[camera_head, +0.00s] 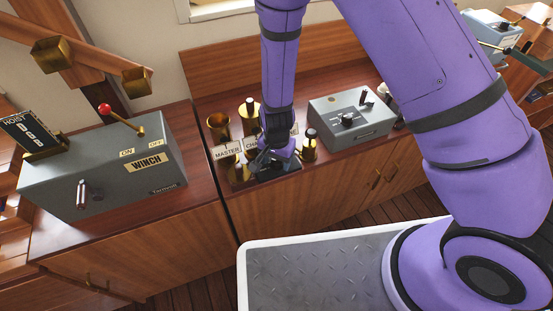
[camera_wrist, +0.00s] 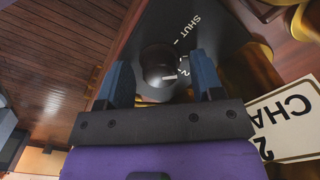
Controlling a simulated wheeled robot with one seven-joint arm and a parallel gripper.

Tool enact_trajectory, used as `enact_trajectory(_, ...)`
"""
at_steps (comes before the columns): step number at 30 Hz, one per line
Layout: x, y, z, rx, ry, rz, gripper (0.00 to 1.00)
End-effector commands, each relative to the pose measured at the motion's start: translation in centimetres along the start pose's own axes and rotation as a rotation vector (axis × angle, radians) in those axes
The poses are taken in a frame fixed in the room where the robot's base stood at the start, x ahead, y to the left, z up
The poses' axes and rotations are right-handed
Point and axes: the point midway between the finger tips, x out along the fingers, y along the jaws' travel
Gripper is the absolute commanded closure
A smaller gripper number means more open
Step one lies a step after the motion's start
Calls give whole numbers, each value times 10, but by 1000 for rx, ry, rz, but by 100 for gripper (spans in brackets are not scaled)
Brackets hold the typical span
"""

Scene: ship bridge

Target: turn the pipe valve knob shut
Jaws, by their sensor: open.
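The valve knob (camera_wrist: 162,76) is dark and round with a white pointer mark, on a dark plate (camera_wrist: 218,32) in the wrist view. The word SHUT is printed on the plate above and right of the knob. The pointer mark faces right, toward a small white marking, not toward SHUT. My gripper (camera_wrist: 160,66) is open, with one blue finger on each side of the knob; I cannot tell whether they touch it. In the head view my gripper (camera_head: 274,158) is down at the counter and hides the knob.
Brass cylinders (camera_head: 218,126) and a MASTER label (camera_head: 227,150) stand close beside my gripper. A CHA... label (camera_wrist: 288,122) lies right of it in the wrist view. A grey box (camera_head: 350,120) is to the right, the winch box (camera_head: 105,168) to the left.

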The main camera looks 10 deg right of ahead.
Motion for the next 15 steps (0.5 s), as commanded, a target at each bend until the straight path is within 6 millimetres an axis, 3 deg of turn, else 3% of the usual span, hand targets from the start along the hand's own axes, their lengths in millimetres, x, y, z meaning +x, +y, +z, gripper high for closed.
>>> enact_trajectory(7,0,0,0,0,0,-1,39)
enact_trajectory(13,0,0,0,0,0,-1,83)
enact_trajectory(15,0,0,0,0,0,-1,89)
